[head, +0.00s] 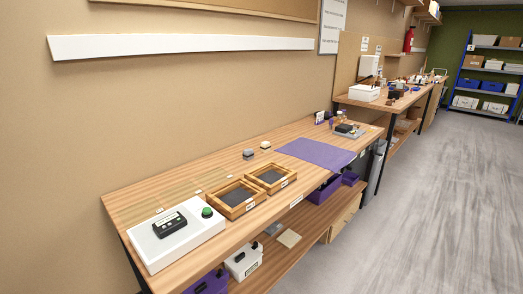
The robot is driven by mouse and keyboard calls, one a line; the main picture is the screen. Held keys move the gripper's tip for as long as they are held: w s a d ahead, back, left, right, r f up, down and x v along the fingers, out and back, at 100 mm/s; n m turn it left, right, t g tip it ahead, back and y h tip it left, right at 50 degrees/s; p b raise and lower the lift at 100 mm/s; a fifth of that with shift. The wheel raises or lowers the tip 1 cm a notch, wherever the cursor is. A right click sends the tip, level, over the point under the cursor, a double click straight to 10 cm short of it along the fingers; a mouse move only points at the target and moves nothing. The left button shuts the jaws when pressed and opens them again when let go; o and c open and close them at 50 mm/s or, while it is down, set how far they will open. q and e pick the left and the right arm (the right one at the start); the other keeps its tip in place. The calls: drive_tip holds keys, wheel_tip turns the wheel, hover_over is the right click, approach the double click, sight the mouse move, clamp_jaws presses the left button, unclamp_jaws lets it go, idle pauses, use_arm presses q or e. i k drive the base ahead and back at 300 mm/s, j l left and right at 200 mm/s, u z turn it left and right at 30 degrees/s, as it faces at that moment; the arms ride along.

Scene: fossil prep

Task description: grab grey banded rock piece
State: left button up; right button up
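A small grey lump (248,154) lies on the near wooden workbench, towards the wall and behind the wooden trays. It looks like the grey rock piece, but it is too small here to make out bands. A second small piece, cream and dark (265,145), lies just to its right, a little apart. Neither of my grippers is in view.
Two wood-framed trays (234,210) (288,182) with dark insides stand in front of the pieces. A purple mat (318,153) lies to the right. A white control box (160,251) with a green button (207,212) stands at the near left. Grey floor (430,210) is clear on the right.

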sight(247, 155)
drive_tip(key=i+l, duration=0.2)
drive_tip(key=l, duration=0.15)
drive_tip(key=i+l, duration=0.2)
drive_tip(key=l, duration=0.15)
drive_tip(key=i+l, duration=0.15)
drive_tip(key=l, duration=0.2)
drive_tip(key=i+l, duration=0.2)
drive_tip(key=i+l+u, duration=0.1)
drive_tip(key=l, duration=0.35)
drive_tip(key=i, duration=0.1)
